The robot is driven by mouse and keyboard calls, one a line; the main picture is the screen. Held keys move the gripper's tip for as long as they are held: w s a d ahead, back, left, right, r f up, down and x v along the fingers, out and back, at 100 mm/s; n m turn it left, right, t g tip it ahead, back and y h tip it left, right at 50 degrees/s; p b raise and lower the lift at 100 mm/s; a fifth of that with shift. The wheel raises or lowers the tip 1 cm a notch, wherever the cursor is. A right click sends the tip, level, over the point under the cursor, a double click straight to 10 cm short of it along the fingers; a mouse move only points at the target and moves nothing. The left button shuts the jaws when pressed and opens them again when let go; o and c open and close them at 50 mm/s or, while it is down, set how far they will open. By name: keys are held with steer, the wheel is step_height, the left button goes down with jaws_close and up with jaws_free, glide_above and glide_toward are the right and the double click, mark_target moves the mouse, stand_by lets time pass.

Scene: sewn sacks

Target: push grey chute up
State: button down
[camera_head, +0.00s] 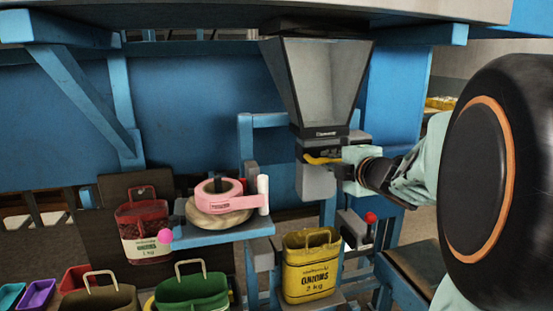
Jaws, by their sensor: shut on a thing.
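The grey chute (316,183) is a boxy spout hanging under a grey funnel-shaped hopper (318,82), with a dark band and a yellow part (322,160) just above it. My gripper (347,172) comes in from the right and is shut at the chute's right side. The fingertips are small and partly hidden, so the exact grip is hard to see. Below the chute, apart from it, a yellow onion sack (310,268) stands upright with its top facing up.
A red onion sack (146,232) and a green sack (192,290) are at lower left. A red-knobbed lever (370,218) is below my gripper. Blue frame posts surround the hopper.

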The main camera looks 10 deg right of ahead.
steer(key=shift+r, duration=0.5)
steer(key=c, duration=2)
jaws_free()
steer(key=shift+f, duration=0.1)
steer(key=shift+f, duration=0.25)
